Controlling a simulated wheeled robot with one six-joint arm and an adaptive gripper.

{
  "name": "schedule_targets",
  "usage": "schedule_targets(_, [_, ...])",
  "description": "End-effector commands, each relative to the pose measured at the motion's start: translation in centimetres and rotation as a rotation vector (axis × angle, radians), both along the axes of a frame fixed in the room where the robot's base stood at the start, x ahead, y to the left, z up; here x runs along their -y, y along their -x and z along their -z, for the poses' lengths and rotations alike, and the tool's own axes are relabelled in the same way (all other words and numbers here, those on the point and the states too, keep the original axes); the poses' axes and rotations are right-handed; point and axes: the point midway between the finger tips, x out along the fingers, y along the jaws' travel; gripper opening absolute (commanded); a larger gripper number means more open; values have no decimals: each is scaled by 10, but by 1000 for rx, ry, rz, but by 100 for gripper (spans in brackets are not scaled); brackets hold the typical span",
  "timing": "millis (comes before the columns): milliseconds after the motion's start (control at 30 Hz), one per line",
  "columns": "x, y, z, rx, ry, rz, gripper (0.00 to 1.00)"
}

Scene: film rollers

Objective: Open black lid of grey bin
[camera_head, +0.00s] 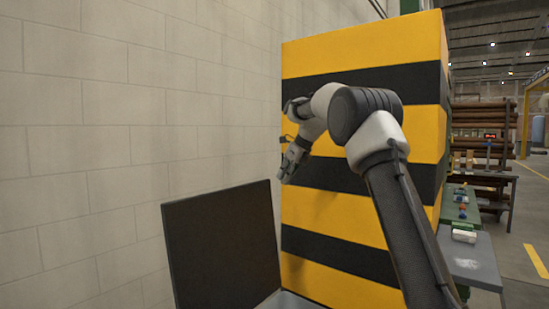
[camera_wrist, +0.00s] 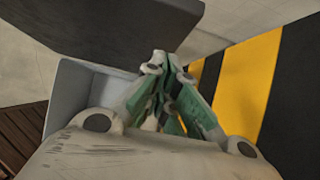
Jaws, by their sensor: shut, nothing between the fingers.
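The black lid (camera_head: 222,245) stands upright, raised open from the grey bin (camera_head: 291,299), against the block wall side in the head view. In the wrist view the lid (camera_wrist: 110,25) fills the upper left, and the light grey bin rim and wall (camera_wrist: 72,92) show below it. My gripper (camera_head: 284,180) is above and to the right of the lid in the head view, in front of the striped block. In the wrist view my gripper (camera_wrist: 160,62) has its fingertips together, with nothing between them. Whether it touches the lid is unclear. Most of the bin is out of view.
A tall yellow and black striped block (camera_head: 340,215) stands close behind and right of the lid. A pale block wall (camera_head: 110,130) is on the left. A bench (camera_head: 465,252) with small items is at the right, with open floor beyond.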

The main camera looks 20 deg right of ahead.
Motion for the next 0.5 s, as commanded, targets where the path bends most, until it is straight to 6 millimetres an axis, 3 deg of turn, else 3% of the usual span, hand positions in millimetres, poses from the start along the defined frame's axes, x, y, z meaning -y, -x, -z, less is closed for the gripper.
schedule_targets(267, [-14,-20,-47,4,0,-1,0])
schedule_targets(500, [-23,-34,-76,2,-1,0,0])
